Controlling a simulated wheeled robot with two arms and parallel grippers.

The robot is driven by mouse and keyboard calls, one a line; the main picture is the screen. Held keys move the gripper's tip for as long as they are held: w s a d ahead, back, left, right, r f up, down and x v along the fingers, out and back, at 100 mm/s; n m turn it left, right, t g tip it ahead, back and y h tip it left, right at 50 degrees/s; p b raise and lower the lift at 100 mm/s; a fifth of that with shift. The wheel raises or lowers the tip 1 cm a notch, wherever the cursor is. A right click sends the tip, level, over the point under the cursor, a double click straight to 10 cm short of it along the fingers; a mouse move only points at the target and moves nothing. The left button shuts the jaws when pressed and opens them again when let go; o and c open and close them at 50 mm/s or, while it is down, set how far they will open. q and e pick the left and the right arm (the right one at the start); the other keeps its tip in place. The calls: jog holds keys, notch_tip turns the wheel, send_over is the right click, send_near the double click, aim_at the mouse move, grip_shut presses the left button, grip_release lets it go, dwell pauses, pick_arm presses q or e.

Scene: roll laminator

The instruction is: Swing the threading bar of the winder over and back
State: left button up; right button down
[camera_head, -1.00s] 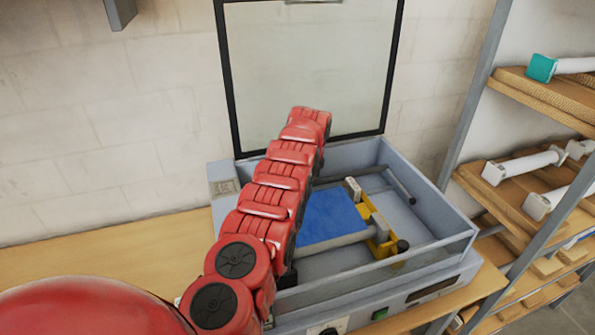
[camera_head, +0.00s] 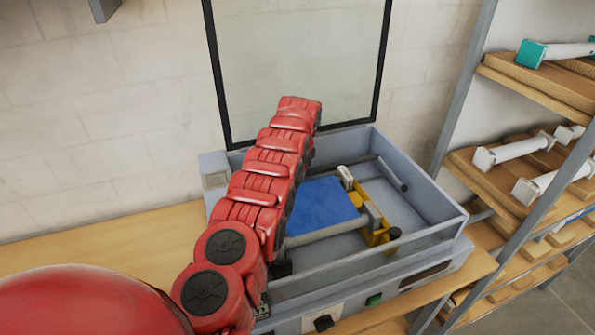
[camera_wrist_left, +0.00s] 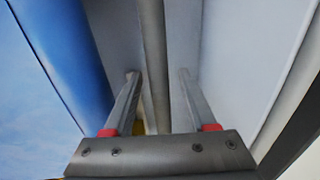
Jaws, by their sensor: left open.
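The winder is a grey open box (camera_head: 448,208) with a blue web or roll (camera_head: 325,205) inside, a pale roller (camera_head: 330,228) and a yellow bracket (camera_head: 375,237). A dark grey bar (camera_head: 392,174) lies along the back of the box, its end bent toward the front right. It looks like the threading bar. My left arm reaches over the box's left part and hides its gripper in the head view. In the left wrist view, my left gripper (camera_wrist_left: 157,76) is open, with a grey rod (camera_wrist_left: 155,45) running between its fingers. Contact is unclear. My right gripper is out of view.
A raised clear lid (camera_head: 300,65) with a black frame stands behind the box. A shelf rack (camera_head: 450,100) with boards and white rollers stands close on the right. The wooden table (camera_head: 120,240) is bare at left.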

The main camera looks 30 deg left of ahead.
pick_arm(q)
jog(key=shift+r, duration=0.15)
jog(key=p+v, duration=0.9)
jog(key=v, duration=0.8)
dwell(0.4)
